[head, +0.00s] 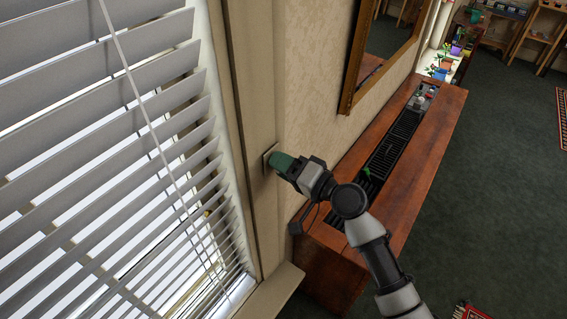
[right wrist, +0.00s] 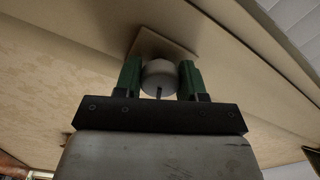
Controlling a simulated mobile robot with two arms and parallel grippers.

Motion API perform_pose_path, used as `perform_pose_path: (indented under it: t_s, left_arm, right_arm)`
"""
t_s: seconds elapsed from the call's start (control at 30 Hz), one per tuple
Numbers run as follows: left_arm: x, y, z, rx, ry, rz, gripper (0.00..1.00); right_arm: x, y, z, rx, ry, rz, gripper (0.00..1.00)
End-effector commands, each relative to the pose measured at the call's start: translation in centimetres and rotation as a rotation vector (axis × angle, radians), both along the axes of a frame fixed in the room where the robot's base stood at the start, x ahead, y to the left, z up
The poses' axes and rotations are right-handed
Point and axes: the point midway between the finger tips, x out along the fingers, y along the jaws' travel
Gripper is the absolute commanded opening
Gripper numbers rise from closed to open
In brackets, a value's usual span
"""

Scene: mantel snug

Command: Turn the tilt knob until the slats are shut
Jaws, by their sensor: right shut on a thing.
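The tilt knob (right wrist: 159,75) is a round pale knob with a dark mark on its near side, on a small square plate (right wrist: 152,45) fixed to the window frame. My right gripper (right wrist: 160,78) is shut on the knob, with one green finger on each side. In the head view the right gripper (head: 279,163) reaches the plate (head: 268,158) and hides the knob. The white slats (head: 95,165) of the blind are tilted, and bright gaps show between them. My left gripper is not in view.
A wooden cabinet (head: 430,160) with a dark grille stands along the wall, below a wood-framed mirror (head: 385,45). The window sill (head: 270,292) juts out below the frame. A pale cord (head: 140,100) hangs before the slats. Green carpet (head: 505,200) lies open at right.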

Motion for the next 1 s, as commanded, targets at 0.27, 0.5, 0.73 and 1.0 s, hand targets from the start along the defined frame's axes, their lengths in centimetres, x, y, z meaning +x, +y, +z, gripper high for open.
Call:
perform_pose_path:
  t_s: [0.27, 0.5, 0.73, 1.0]
  left_arm:
    - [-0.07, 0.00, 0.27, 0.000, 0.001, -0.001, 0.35]
    - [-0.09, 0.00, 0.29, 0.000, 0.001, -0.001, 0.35]
    - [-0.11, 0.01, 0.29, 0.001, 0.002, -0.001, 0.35]
    - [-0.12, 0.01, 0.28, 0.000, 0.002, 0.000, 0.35]
  right_arm:
    - [0.04, 0.05, 0.26, 0.049, 0.057, -0.001, 0.16]
    - [0.05, 0.05, 0.26, 0.057, 0.069, -0.001, 0.16]
    - [0.06, 0.04, 0.27, 0.056, 0.067, -0.001, 0.16]
    - [0.03, 0.03, 0.15, 0.054, 0.068, -0.001, 0.65]
